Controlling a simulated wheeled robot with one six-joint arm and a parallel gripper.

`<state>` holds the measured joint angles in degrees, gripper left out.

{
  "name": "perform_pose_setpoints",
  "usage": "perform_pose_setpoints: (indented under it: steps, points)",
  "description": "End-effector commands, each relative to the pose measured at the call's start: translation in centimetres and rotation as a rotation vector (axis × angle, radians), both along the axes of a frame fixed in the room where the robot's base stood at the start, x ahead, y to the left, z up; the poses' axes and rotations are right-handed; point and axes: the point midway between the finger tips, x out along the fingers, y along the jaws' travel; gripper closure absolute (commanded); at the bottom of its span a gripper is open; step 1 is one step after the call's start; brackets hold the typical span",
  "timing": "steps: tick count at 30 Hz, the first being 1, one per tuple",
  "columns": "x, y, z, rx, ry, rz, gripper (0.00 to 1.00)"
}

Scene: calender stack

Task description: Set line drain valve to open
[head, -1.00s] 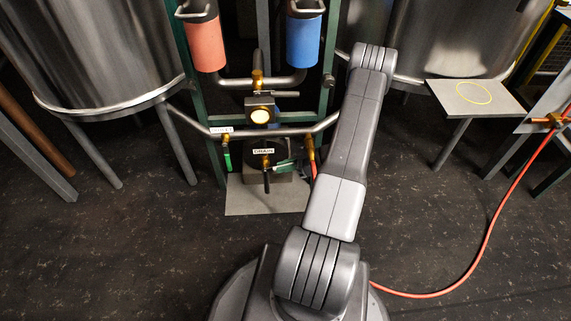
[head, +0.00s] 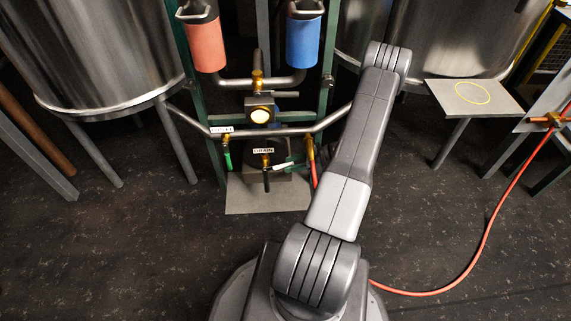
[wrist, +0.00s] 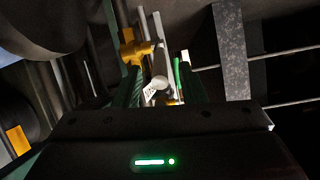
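The drain valve (head: 265,161) has a brass body under a white DRAIN label (head: 263,151). Its dark handle (head: 266,181) hangs straight down. In the head view my upper arm hides most of my forearm, and I cannot make out the gripper. In the wrist view my gripper (wrist: 163,88) has two fingers apart, tinted green by its light, with no object clearly held. A brass fitting (wrist: 135,48), a pale pipe (wrist: 159,62), a small tilted white label (wrist: 150,92) and a green handle (wrist: 177,74) show between or beyond them. I cannot read that label.
A green-handled valve (head: 227,156) hangs left of the drain valve. A brass valve (head: 311,150) with a red hose is on the right. A horizontal pipe (head: 285,131) crosses above. Steel tanks (head: 90,60) flank the frame. A small table (head: 470,98) stands right. Dark floor is open in front.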

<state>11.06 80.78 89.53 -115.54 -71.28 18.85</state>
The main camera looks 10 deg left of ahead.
Motion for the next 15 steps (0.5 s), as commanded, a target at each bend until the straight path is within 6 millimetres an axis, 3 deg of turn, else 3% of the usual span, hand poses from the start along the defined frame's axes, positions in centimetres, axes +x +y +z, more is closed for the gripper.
perform_pose_setpoints:
  steps: [6, 15]
  points:
    - [1.1, -5.0, 2.4, 0.000, -0.004, -0.006, 0.63]
    - [1.8, -8.9, 3.9, 0.000, -0.001, -0.002, 0.63]
